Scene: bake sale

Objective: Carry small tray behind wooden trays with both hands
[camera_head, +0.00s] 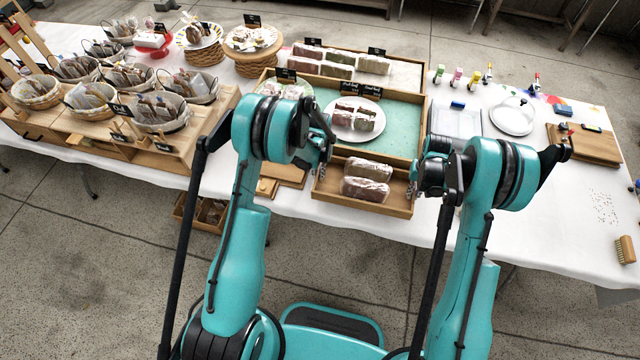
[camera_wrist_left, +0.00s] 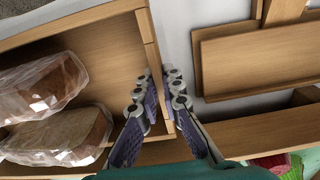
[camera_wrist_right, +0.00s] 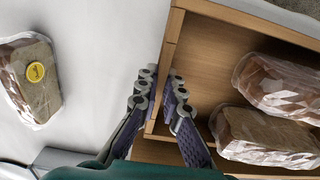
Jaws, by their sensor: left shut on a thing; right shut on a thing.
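The small wooden tray (camera_head: 345,203) is at the front of the table and holds two wrapped loaves (camera_head: 365,188). It also shows in the left wrist view (camera_wrist_left: 105,45) and the right wrist view (camera_wrist_right: 205,60). My left gripper (camera_head: 324,160) is shut on its left wall; the fingers straddle that wall in the left wrist view (camera_wrist_left: 162,100). My right gripper (camera_head: 412,188) is shut on its right wall, also straddled in the right wrist view (camera_wrist_right: 163,95). I cannot tell whether it touches the table. Larger wooden trays (camera_head: 403,120) stand behind it.
A plate (camera_head: 340,128) of wrapped loaves sits in the teal-lined tray. Baskets (camera_head: 160,125) on wooden stands fill the left. A stickered loaf (camera_wrist_right: 35,90) lies beside my right gripper.

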